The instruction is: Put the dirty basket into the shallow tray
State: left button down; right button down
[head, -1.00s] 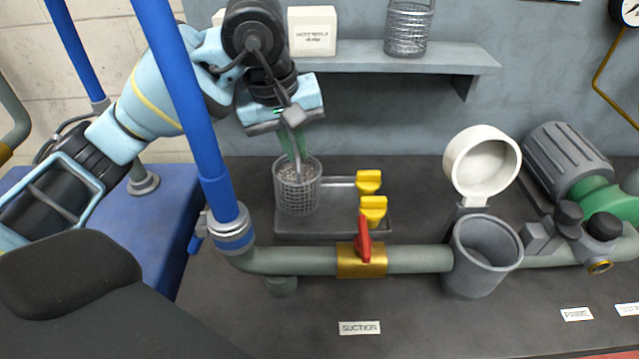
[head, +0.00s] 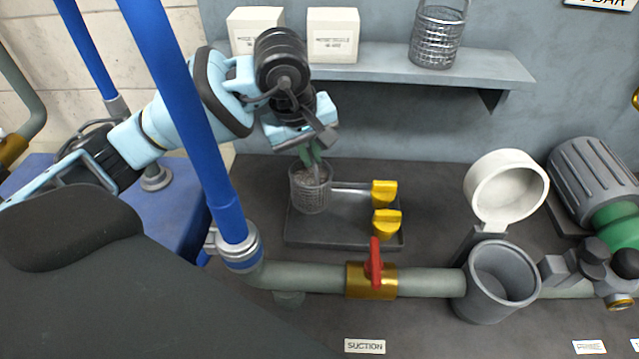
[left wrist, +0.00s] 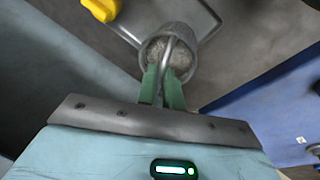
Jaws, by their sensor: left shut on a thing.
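The dirty basket (head: 310,192) is a grey mesh cup filled with pale debris. My left gripper (head: 309,154) is shut on its handle from above, with green fingers. In the head view the basket shows over the left end of the shallow tray (head: 345,232), a flat dark grey metal tray. Whether its bottom touches the tray is unclear. In the left wrist view the basket (left wrist: 183,62) hangs beyond the fingers (left wrist: 163,92) and overlaps a corner of the tray (left wrist: 128,22). My right gripper is not in view.
Two yellow wing-shaped pieces (head: 385,208) are at the tray's right end. A pipe with a red-handled valve (head: 372,275) runs in front. An open strainer pot (head: 497,285) stands right. A cleaner basket (head: 437,38) and boxes (head: 333,36) are on the shelf. A blue post (head: 190,130) rises left.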

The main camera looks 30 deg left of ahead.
aim_at(310, 176)
pick_arm(q)
jog(key=shift+s+x, duration=0.2)
jog(key=shift+x, duration=0.75)
jog(key=shift+s+x, duration=0.2)
jog(key=shift+x, duration=0.75)
jog(key=shift+s+x, duration=0.25)
jog(key=shift+x, duration=0.65)
jog(key=shift+a+f, duration=0.25)
jog(key=shift+f, duration=0.15)
jog(key=c, duration=1.6)
grip_release()
jog(key=shift+o, duration=0.2)
jog(key=d+v, duration=0.1)
jog(key=v, duration=1.1)
jog(key=shift+a, duration=0.5)
